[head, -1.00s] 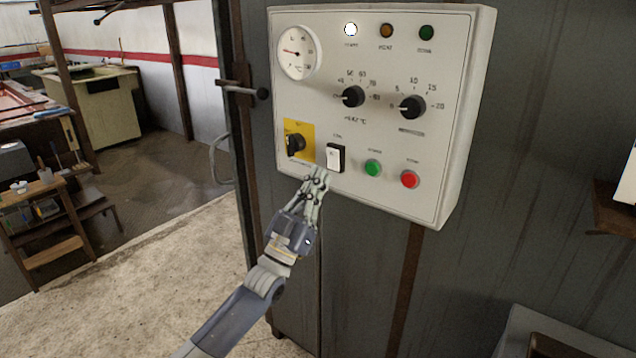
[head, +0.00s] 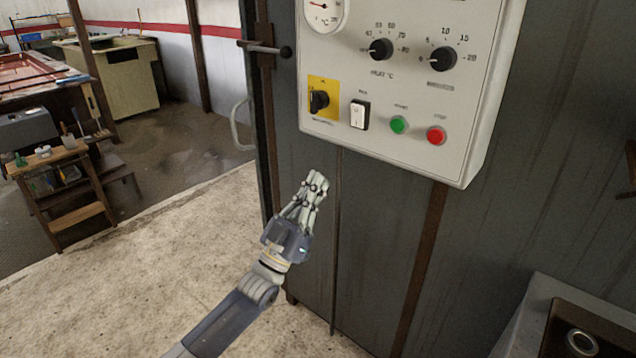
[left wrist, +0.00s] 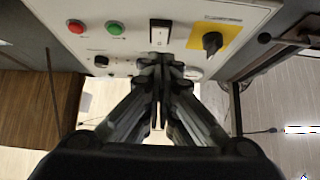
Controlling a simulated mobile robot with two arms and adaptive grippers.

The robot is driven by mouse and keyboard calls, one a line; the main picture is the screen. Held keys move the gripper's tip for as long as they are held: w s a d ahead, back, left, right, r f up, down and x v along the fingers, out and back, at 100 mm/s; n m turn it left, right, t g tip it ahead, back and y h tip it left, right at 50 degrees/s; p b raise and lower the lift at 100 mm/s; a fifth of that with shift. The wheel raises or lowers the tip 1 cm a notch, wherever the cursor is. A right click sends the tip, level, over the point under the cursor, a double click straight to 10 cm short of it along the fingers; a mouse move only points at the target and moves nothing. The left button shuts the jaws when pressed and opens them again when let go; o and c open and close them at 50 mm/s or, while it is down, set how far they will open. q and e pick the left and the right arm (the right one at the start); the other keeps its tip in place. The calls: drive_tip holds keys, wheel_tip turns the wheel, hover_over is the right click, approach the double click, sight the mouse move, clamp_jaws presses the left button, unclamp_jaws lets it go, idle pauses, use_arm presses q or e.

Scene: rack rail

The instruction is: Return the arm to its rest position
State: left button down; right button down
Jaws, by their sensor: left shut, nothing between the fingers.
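My left gripper (head: 316,184) is shut and empty. In the head view it is in front of the dark cabinet, below the control panel (head: 450,120) and clear of it. In the left wrist view the gripper (left wrist: 162,68) points toward the panel, with its closed fingers covering part of it. The white rocker switch (head: 359,115) sits between the black rotary knob on a yellow plate (head: 319,100) and the green button (head: 399,124). The red button (head: 436,135) is at the right. My right gripper is not in view.
A dark metal cabinet (head: 370,240) stands behind the arm. A door handle (head: 240,125) and latch lever (head: 265,48) are at its left edge. A grey box-like unit with a dark recess (head: 590,330) is at the lower right. Open floor (head: 150,270) lies to the left.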

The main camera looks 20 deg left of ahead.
use_arm(q)
drive_tip(key=shift+s, duration=0.1)
wheel_tip(320, 180, down, 22)
drive_tip(key=w+a+n+g+y, duration=0.2)
drive_tip(key=g+y, duration=0.3)
drive_tip(key=s+f+g+y, duration=0.1)
drive_tip(key=s+f+g, duration=0.3)
drive_tip(key=f, duration=0.8)
drive_tip(key=s+f+g+y, duration=0.15)
drive_tip(key=s+f, duration=0.35)
drive_tip(key=f, duration=0.7)
drive_tip(key=s+f+g, duration=0.6)
drive_tip(key=s+f, duration=1.2)
drive_tip(key=s, duration=0.1)
drive_tip(key=s+f+g, duration=0.3)
drive_tip(key=s+f, duration=0.2)
drive_tip(key=s, duration=0.9)
drive_tip(key=s+f+g+y, duration=0.1)
drive_tip(key=s+f+g, duration=0.3)
drive_tip(key=s, duration=1)
drive_tip(key=shift+d+f, duration=0.35)
drive_tip(key=shift+d, duration=0.1)
drive_tip(key=shift+y, duration=0.25)
